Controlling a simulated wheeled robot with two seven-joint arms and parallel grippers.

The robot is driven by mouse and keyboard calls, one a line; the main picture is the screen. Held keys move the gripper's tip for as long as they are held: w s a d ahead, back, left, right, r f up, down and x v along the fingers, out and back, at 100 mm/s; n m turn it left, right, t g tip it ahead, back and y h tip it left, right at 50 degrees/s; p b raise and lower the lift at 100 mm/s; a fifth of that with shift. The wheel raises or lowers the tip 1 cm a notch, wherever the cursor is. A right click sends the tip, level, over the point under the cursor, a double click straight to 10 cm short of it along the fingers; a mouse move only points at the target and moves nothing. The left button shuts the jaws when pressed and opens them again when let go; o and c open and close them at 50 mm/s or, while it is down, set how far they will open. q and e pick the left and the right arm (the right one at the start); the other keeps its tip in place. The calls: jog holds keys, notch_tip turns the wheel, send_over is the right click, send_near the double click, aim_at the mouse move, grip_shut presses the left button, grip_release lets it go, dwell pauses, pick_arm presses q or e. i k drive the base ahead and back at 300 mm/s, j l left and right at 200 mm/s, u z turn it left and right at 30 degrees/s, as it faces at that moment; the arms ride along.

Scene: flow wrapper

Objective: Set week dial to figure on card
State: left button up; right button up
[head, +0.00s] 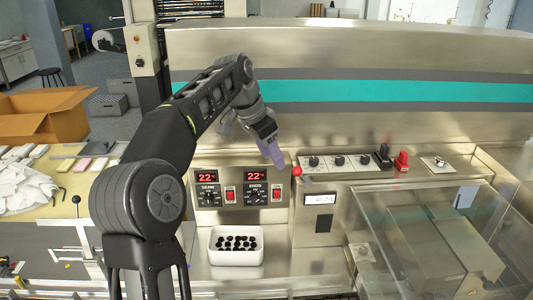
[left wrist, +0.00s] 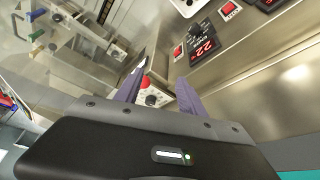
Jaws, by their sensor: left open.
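A row of three black dials on white plates sits on the steel ledge: a left dial (head: 314,161), a middle dial (head: 339,160) and a right dial (head: 364,160). Which one is the week dial is too small to read. My left gripper (head: 277,157) is open and empty, with purple fingers, to the left of the dials and above the ledge. In the left wrist view a black dial (left wrist: 151,100) on a white plate shows between the open fingers, apart from them. I cannot make out a card with a figure. My right gripper is not in view.
A red ball knob (head: 297,171) stands close to the left gripper. Two red "22" displays (head: 207,178) sit below it, above a white tray (head: 236,257) of black pieces. A clear cover (head: 440,240) is at right.

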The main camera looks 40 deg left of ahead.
aim_at(314, 162)
jog(key=i+l+u, duration=0.1)
jog(key=l, duration=0.25)
jog(key=i+l, duration=0.15)
jog(key=l, duration=0.2)
jog(key=i+l+u, duration=0.15)
jog(key=l, duration=0.2)
jog(key=i+l+u, duration=0.1)
jog(key=l, duration=0.25)
